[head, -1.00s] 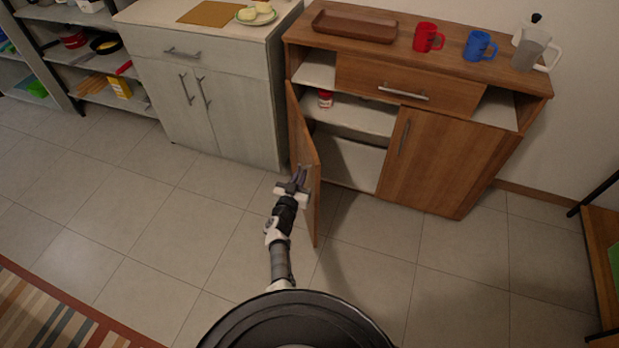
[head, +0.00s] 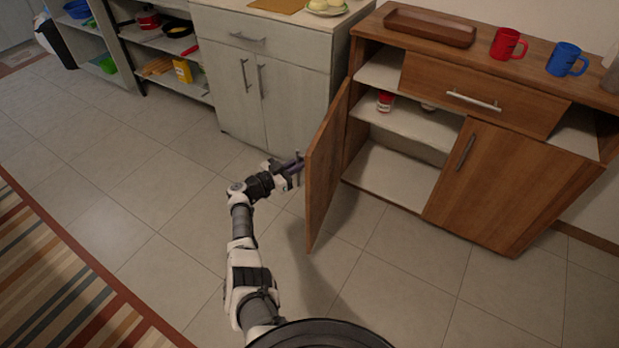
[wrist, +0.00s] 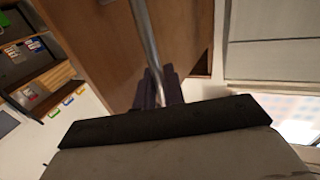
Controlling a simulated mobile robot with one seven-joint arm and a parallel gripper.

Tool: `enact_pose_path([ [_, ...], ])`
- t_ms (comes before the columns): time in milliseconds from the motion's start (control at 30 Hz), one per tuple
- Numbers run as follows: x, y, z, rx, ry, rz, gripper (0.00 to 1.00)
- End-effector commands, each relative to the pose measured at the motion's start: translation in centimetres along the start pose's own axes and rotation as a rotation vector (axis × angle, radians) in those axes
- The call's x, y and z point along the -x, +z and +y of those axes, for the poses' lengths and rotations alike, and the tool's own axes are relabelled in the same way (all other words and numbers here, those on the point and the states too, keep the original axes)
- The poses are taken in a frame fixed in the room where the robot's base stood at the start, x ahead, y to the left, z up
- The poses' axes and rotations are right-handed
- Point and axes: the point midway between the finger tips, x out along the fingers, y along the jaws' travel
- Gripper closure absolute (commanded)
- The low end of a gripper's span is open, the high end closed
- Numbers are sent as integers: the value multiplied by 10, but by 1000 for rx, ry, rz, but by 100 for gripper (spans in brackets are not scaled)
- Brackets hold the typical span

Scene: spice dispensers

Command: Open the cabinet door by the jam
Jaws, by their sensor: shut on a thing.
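The wooden cabinet's left door (head: 325,165) stands swung well out from the cabinet, with the shelf behind it exposed. The jam jar (head: 385,101), small with a red lid, sits on the upper shelf inside that compartment. My gripper (head: 298,164) is at the outer face of the open door, by its free edge. In the wrist view my gripper (wrist: 158,88) is shut on the metal door handle (wrist: 143,35), a bar running up along the wooden door (wrist: 90,40). The handle is hidden behind the fingers in the head view.
The right cabinet door (head: 508,185) and the drawer (head: 480,92) are shut. A tray (head: 430,27), a red mug (head: 508,43) and a blue mug (head: 566,60) stand on top. A grey cabinet (head: 265,85) is to the left. Tiled floor (head: 130,180) lies clear left of my arm.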

Motion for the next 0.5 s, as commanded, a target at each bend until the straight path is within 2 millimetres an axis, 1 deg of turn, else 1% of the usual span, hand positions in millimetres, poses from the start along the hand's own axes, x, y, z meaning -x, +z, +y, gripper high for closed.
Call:
enact_pose_path([
  [33,2,6,-7,-5,13,1,100],
  [200,9,5,-21,-2,53,1,100],
  [500,14,1,-35,-2,95,1,100],
])
